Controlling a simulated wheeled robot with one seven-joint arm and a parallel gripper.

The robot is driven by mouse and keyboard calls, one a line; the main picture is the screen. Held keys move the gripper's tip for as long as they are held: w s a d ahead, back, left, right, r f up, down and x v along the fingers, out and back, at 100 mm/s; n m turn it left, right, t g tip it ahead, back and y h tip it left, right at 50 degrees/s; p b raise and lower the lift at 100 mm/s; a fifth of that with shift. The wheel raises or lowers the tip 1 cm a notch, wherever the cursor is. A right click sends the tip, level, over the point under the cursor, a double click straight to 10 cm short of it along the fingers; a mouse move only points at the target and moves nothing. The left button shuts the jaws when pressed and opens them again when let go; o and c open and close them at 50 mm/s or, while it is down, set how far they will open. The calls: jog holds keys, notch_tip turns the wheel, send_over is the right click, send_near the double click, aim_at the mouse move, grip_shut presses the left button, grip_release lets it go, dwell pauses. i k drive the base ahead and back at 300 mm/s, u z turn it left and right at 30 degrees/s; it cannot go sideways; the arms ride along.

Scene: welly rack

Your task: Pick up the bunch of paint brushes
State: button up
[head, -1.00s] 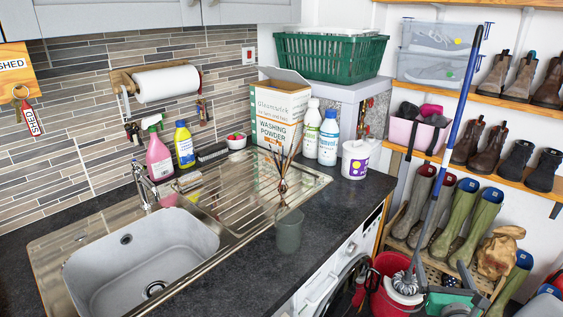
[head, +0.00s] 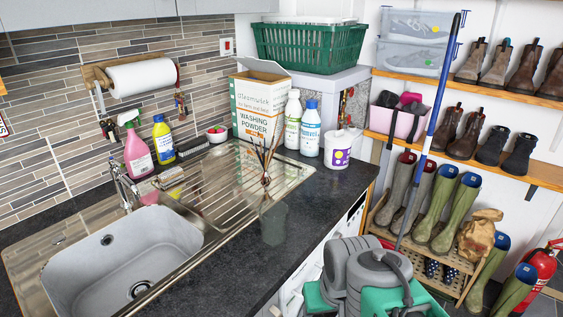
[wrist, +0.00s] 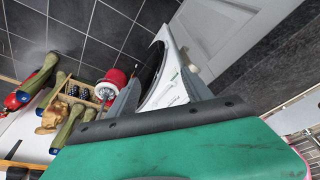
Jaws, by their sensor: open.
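The bunch of paint brushes (head: 266,162) stands upright, thin brown sticks fanned out at the top and gathered by a band lower down. Their lower ends are hidden in a dark grey-green pot (head: 273,225) on the dark worktop, beside the sink's drainer. My arm shows at the bottom right of the head view, in front of the worktop and lower than the pot. In the wrist view my gripper (wrist: 160,92) is open, its grey fingers apart and nothing held between them. The brushes do not show in the wrist view.
A washing powder box (head: 258,108), white bottles (head: 310,128) and a white tub (head: 338,149) stand behind the pot. The sink (head: 120,255) is to its left.

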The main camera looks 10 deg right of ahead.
aim_at(266, 162)
jog(key=z, duration=1.75)
jog(key=i, duration=1.6)
jog(key=u, duration=3.15)
